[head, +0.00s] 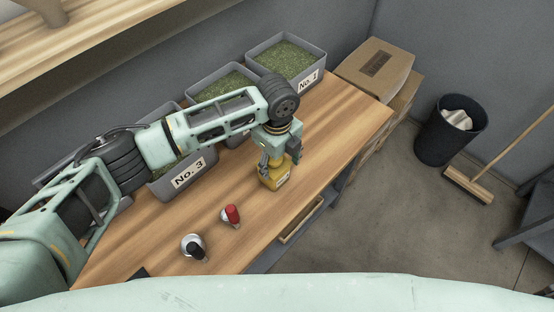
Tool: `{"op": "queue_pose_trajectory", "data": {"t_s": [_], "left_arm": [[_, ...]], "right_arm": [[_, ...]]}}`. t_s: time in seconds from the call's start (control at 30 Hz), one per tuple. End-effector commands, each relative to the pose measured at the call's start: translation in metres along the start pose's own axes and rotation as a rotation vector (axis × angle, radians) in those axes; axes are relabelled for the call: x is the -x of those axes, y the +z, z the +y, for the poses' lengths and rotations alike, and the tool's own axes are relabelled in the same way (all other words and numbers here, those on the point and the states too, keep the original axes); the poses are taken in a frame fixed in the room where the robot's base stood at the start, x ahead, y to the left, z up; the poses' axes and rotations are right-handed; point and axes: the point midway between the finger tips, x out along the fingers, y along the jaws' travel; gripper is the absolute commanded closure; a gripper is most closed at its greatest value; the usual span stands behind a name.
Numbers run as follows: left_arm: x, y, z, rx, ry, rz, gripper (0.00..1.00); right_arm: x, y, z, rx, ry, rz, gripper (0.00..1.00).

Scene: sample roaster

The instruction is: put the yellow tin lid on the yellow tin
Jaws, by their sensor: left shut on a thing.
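The yellow tin (277,180) stands upright on the wooden workbench, near its right-hand edge, with a pale label on its side. My left gripper (273,160) reaches down over the tin from above, its fingers at the top of the tin. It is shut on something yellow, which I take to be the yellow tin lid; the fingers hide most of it. I cannot tell whether the lid is seated or just above the rim. No other yellow lid shows. My right gripper is not in view.
Grey bins of green beans stand along the back of the workbench (330,130), including bin No. 3 (185,181) and bin No. 1 (308,84). A red-topped item (232,215) and a black-handled item (194,249) stand in front. Bare wood lies around the tin.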

Motion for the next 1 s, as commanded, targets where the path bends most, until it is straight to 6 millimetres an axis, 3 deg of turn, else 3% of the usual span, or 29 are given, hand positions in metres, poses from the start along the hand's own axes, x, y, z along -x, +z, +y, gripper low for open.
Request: {"op": "queue_pose_trajectory", "data": {"t_s": [0.03, 0.07, 0.3, 0.67, 0.77, 1.0], "left_arm": [[0.0, 0.0, 0.0, 0.0, -0.001, 0.0, 0.65], [0.0, 0.0, 0.0, 0.0, -0.001, 0.0, 0.37], [0.0, 0.0, 0.0, -0.001, -0.001, 0.0, 0.18], [0.003, 0.0, -0.001, -0.001, -0.002, 0.0, 0.18], [0.014, 0.0, -0.001, -0.001, -0.003, -0.001, 0.18], [0.063, 0.001, -0.001, -0.001, -0.004, -0.002, 0.18]], "right_arm": [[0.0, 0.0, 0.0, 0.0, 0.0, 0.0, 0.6], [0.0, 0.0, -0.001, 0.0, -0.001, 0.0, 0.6], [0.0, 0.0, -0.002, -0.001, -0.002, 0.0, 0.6], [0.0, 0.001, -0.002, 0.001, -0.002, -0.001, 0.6], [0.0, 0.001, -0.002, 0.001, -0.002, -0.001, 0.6], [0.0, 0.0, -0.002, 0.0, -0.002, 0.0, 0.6]]}}
